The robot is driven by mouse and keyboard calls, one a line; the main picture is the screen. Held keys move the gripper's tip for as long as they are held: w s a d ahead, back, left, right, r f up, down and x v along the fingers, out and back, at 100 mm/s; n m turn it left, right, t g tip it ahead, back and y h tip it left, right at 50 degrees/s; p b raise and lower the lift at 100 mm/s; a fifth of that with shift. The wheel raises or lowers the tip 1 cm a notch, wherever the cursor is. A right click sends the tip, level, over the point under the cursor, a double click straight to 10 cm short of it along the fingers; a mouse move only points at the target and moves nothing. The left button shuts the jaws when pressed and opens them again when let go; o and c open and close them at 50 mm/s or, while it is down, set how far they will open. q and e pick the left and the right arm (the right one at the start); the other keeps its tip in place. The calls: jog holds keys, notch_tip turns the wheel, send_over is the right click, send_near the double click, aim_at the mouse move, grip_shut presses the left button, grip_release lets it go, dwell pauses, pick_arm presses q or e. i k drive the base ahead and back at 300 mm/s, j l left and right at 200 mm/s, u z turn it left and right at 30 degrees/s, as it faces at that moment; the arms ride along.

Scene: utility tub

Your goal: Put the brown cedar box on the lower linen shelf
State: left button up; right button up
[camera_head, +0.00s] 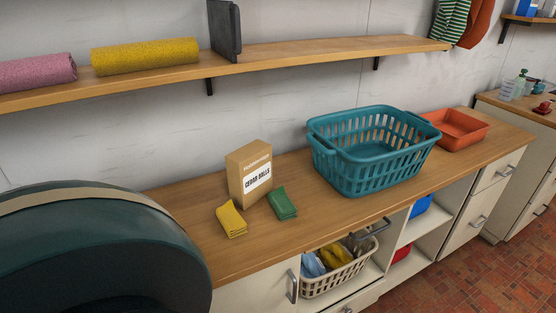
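The brown cedar box (238,178), with a white "CEDAR BALLS" label, stands upright on the wooden counter (185,200) near the wall. A wooden wall shelf (290,53) runs above it, bearing a rolled pink towel (38,73), a rolled yellow towel (145,56) and a dark grey upright panel (225,30). Only this long shelf shows above the counter, so I cannot tell whether another is above it. Neither of my grippers is in view.
Folded yellow (231,219) and green (281,204) cloths lie in front of the box. A teal laundry basket (370,176) and an orange tray (458,128) stand right. A large dark rounded body (90,250) fills the lower left. Shelf space right of the panel is clear.

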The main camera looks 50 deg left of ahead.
aim_at(371, 45)
jog(key=i+l+u, duration=0.1)
jog(key=i+u, duration=0.35)
jog(key=i+l+u, duration=0.2)
jog(key=u, duration=0.3)
